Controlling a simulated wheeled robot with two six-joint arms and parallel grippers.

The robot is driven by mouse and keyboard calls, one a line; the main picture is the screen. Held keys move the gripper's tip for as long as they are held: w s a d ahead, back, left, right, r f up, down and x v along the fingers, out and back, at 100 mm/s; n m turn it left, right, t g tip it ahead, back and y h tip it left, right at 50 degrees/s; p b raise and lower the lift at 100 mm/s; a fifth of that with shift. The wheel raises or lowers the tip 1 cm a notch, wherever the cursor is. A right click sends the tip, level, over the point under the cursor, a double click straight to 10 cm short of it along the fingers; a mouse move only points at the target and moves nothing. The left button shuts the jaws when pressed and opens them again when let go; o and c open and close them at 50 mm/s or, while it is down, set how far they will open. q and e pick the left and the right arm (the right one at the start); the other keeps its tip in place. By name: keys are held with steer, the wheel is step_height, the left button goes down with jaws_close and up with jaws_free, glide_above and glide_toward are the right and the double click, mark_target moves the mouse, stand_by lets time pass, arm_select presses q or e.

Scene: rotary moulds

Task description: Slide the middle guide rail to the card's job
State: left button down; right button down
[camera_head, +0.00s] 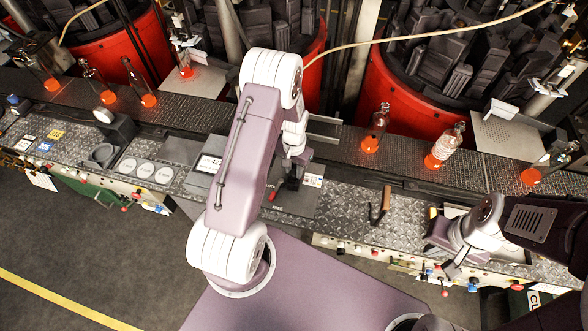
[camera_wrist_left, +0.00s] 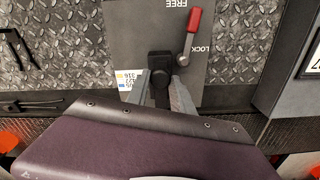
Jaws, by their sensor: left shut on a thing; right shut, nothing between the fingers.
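My left gripper (camera_head: 293,184) is over the bench, its fingers shut on a black knob (camera_wrist_left: 161,62) on a grey plate (camera_wrist_left: 140,22), which I take for the middle guide rail's. The rail itself is mostly hidden by my arm and fingers. A red-handled lever (camera_wrist_left: 193,22) stands beside the knob, between the words FREE and LOCK. A small label (camera_wrist_left: 131,80) with several coloured number rows lies on the plate's other side. The white job card (camera_head: 210,164) stands left of my arm; its print seems to start with 42. My right gripper (camera_head: 452,268) is shut and empty at the right.
Bottles with glowing orange bases (camera_head: 371,143) stand along the back of the bench. Red drums (camera_head: 395,100) with dark moulds are behind them. A wooden-handled tool (camera_head: 381,204) lies between my arms.

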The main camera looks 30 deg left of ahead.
stand_by(0.7)
arm_select(q)
steer(key=shift+f+b, duration=0.1)
steer(key=shift+b, duration=0.2)
steer(key=shift+s, duration=0.15)
steer(key=c, duration=1.1)
jaws_free()
